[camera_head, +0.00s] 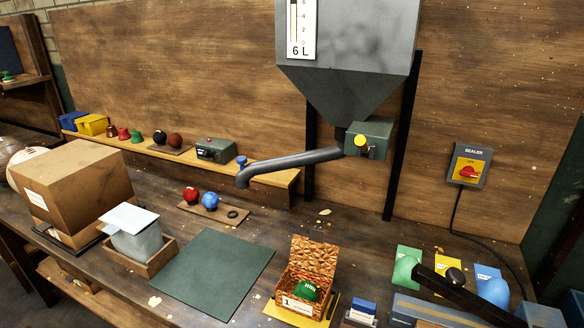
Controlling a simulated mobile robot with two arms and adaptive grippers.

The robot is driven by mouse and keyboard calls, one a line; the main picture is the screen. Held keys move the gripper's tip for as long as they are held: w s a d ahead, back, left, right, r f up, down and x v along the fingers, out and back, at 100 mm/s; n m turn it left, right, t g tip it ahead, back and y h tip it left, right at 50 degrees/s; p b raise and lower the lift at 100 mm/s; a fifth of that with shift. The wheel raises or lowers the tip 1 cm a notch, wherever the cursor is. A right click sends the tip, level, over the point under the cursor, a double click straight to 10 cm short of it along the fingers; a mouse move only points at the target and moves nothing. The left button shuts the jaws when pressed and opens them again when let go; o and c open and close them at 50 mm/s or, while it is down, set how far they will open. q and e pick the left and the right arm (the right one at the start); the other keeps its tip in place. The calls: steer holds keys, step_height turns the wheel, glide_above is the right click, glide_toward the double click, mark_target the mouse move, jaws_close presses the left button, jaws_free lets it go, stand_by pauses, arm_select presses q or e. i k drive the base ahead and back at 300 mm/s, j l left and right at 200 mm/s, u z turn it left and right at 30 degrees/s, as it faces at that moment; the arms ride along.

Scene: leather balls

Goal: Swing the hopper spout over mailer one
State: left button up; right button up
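The grey hopper (350,75) hangs at the back, marked 6 L, with a green box bearing a yellow knob at its outlet. Its grey curved spout (295,161) reaches to the left and ends in a downturned tip with a blue knob (241,161) on top. The tip is over the bench, behind the dark green mat. Mailer one (297,305) is an open brown box with a crinkled lining and a label 1, at the bottom centre. A green ball (306,290) lies in it. The spout tip is left of and behind the mailer, not above it. Neither gripper is in view.
A board with red and blue balls (210,200) lies near the spout tip. A large carton (75,185) and a white-topped container (137,240) stand left. The dark green mat (215,270) is bare. A sealer panel (467,165) is on the right wall.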

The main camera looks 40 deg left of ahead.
mark_target(246, 173)
steer(key=j, duration=0.5)
steer(key=k+j, duration=0.15)
steer(key=j, duration=0.8)
steer(key=k, duration=0.05)
